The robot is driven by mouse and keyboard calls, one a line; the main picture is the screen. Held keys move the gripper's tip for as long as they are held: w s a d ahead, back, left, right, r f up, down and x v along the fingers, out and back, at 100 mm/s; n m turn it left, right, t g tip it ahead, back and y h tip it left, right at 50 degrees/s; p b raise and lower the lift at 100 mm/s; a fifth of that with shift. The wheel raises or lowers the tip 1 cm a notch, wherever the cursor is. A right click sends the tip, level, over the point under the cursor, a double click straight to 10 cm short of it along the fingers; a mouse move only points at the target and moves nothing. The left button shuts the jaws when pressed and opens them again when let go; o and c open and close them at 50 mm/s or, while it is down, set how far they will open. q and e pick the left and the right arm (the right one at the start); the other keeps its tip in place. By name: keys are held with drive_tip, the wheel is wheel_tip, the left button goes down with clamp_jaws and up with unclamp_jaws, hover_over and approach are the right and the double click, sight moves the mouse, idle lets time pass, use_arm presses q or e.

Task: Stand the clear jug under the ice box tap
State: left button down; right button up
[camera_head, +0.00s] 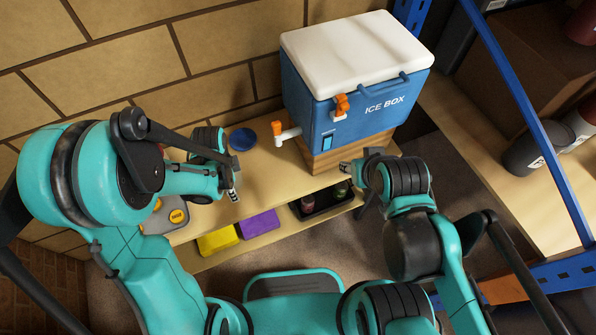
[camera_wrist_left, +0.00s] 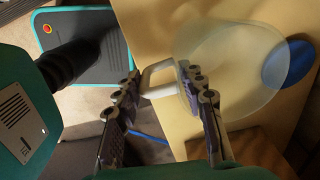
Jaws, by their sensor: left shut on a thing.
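The blue ice box (camera_head: 350,125) with a white lid stands on a wooden block on the bench. A white tap with an orange lever (camera_head: 285,132) sticks out from its left side. My left gripper (camera_head: 233,188) is over the bench, left of and nearer than the tap. In the left wrist view my left gripper (camera_wrist_left: 160,80) is shut on the pale handle of the clear jug (camera_wrist_left: 228,70). The jug's see-through body is hard to make out in the head view. My right gripper (camera_head: 348,167) is before the wooden block; its finger opening is unclear.
A blue disc (camera_head: 242,139) lies on the bench (camera_head: 270,180) left of the tap. A dark tray (camera_head: 322,203) with small bottles, a purple block (camera_head: 259,223) and a yellow block (camera_head: 218,240) sit on a lower shelf. Blue rack posts (camera_head: 530,120) stand right.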

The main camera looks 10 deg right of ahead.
use_arm(q)
drive_tip(key=w+d+f+b, duration=0.1)
drive_tip(key=d, duration=0.4)
drive_tip(key=w+d+f+b, duration=0.1)
drive_tip(key=w+d, duration=0.1)
drive_tip(key=d, duration=0.4)
drive_tip(key=w+d+f+b, duration=0.1)
drive_tip(key=w+d+b, duration=0.1)
drive_tip(key=d, duration=0.4)
drive_tip(key=shift+w, duration=0.2)
drive_tip(key=shift+f, duration=0.4)
drive_tip(key=shift+r, duration=0.1)
drive_tip(key=shift+f, duration=0.2)
drive_tip(key=c, duration=1.2)
unclamp_jaws()
drive_tip(key=shift+r, duration=0.1)
